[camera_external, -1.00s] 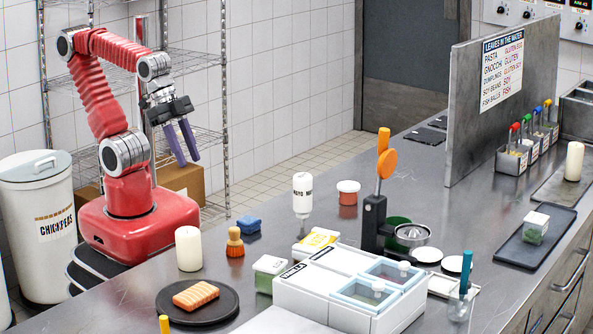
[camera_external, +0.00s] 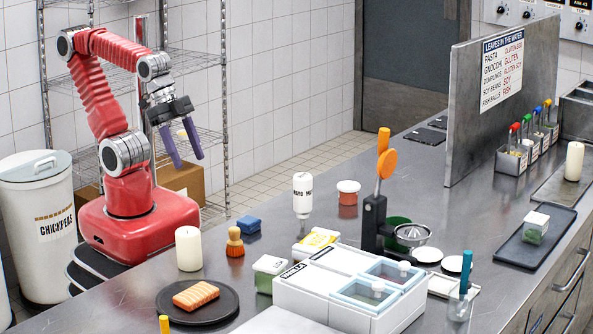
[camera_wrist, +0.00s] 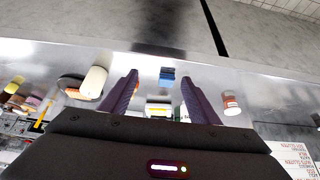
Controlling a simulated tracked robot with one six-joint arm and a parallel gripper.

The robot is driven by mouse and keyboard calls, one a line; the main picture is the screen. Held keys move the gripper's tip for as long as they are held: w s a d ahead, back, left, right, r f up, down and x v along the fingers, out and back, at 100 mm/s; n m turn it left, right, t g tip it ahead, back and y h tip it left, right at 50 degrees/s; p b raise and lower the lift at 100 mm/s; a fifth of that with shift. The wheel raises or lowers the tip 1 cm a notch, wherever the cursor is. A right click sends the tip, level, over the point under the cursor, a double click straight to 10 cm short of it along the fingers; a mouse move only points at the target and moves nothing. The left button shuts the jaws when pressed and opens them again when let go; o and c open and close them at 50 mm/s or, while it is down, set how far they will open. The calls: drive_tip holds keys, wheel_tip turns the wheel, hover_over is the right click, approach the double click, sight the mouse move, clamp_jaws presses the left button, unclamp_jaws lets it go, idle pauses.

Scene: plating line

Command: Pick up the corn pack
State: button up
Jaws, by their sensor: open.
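A yellow-and-white pack (camera_external: 318,238), which looks like the corn pack, lies on the steel counter behind the white lidded bin (camera_external: 340,281). Its print is too small to read. My gripper (camera_external: 188,161) is open and empty, with its purple fingers pointing down, left of and well apart from the pack. In the wrist view my gripper (camera_wrist: 158,77) shows its fingers spread, with a blue block (camera_wrist: 167,77) seen between them. Small pale and yellow items farther down between the fingers are too unclear to name.
A white squeeze bottle (camera_external: 302,196) stands upside down behind the pack. A black citrus press (camera_external: 374,222) stands to its right. A wooden brush (camera_external: 235,243), a white candle (camera_external: 188,249) and a black plate with salmon (camera_external: 222,308) stand left. The counter behind the bottle is mostly clear.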

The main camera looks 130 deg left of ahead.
drive_tip(key=o, duration=1.1)
drive_tip(key=n+t+y, duration=0.2)
drive_tip(key=t, duration=0.5)
approach(317, 241)
drive_tip(key=v, duration=0.4)
drive_tip(key=shift+s+d+f, duration=0.3)
drive_tip(key=shift+s+d, duration=0.05)
drive_tip(key=shift+s, duration=0.05)
drive_tip(key=shift+w+a+f+t, duration=0.15)
drive_tip(key=shift+w+a+t, duration=0.15)
drive_tip(key=shift+t, duration=0.1)
drive_tip(key=shift+w, duration=0.1)
drive_tip(key=shift+x, duration=4.2)
